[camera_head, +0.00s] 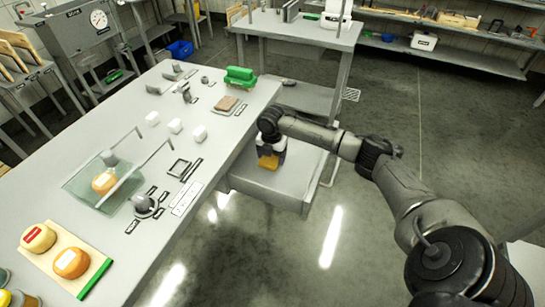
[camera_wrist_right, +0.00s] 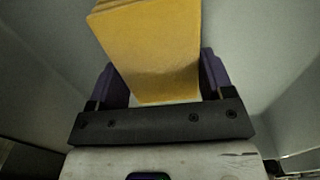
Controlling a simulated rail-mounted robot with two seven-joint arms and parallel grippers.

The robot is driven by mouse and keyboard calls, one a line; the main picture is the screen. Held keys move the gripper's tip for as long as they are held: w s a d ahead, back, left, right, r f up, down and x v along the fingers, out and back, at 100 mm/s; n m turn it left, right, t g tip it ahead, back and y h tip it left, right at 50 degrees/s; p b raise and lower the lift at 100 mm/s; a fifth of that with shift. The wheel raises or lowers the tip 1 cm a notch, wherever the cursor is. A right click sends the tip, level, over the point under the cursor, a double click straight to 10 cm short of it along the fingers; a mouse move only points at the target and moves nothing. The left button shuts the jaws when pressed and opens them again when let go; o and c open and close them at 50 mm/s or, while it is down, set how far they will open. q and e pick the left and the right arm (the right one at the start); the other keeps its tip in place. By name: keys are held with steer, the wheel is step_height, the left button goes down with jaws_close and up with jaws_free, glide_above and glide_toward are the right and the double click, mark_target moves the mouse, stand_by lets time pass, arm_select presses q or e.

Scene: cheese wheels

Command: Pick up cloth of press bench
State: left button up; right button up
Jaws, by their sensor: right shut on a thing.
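A yellow block-shaped folded cloth (camera_head: 268,162) shows at the end of my right arm, beside the right side of the long bench. My right gripper (camera_head: 270,153) points down over a lower grey shelf (camera_head: 290,190) and is shut on the cloth. In the right wrist view the cloth (camera_wrist_right: 155,55) sits between the two dark purple fingers of the gripper (camera_wrist_right: 158,75), with layered edges at its far end. I cannot tell whether the cloth touches the shelf. My left gripper is not in view.
The long bench (camera_head: 110,135) holds a glass tray with a cheese wheel (camera_head: 104,182), white blocks, a green object (camera_head: 240,77) and a board with two wheels (camera_head: 75,285). Another table (camera_head: 300,30) stands behind. The floor at right is clear.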

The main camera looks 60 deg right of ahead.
steer(key=shift+c, duration=1.2)
step_height(320, 180, up, 9)
steer(key=p, duration=0.4)
steer(key=shift+r, duration=0.55)
